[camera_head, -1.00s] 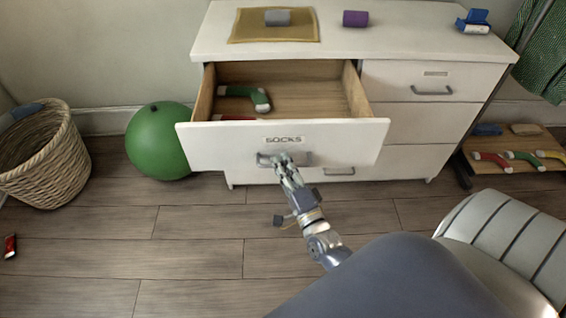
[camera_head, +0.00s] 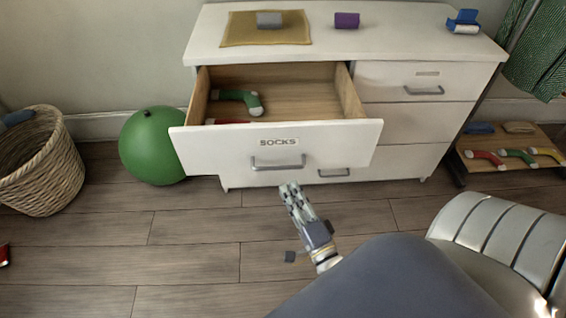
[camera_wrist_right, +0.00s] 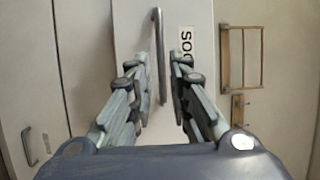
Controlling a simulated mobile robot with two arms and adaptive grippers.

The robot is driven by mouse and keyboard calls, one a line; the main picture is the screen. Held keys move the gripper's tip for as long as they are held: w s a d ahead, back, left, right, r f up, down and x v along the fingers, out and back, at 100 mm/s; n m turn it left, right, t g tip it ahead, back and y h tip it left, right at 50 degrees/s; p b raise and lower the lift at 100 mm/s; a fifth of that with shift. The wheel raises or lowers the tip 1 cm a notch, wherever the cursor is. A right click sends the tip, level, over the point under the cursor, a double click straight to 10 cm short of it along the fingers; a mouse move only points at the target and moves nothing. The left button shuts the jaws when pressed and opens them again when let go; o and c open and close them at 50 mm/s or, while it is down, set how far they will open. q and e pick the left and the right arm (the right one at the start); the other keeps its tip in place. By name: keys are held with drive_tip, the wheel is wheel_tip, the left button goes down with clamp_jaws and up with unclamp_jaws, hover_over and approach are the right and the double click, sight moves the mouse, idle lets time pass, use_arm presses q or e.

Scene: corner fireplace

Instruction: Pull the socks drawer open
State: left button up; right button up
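The socks drawer (camera_head: 215,150), white with a SOCKS label, stands pulled out from the top left of the white dresser (camera_head: 405,165). A green sock (camera_head: 240,99) and part of a red one show inside it. Its grey bar handle (camera_head: 278,167) is uncovered in the head view. My right gripper (camera_head: 290,186) is just in front of and below the handle, apart from it. In the right wrist view, the gripper (camera_wrist_right: 160,72) has its fingers apart with a gap between them, and the handle (camera_wrist_right: 158,50) shows beyond. My left gripper is not in view.
A green ball (camera_head: 153,147) and a wicker basket (camera_head: 38,165) stand left of the dresser. A low wooden rack (camera_head: 508,150) with several socks is at the right.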

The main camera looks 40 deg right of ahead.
drive_tip(key=shift+v, duration=1.75)
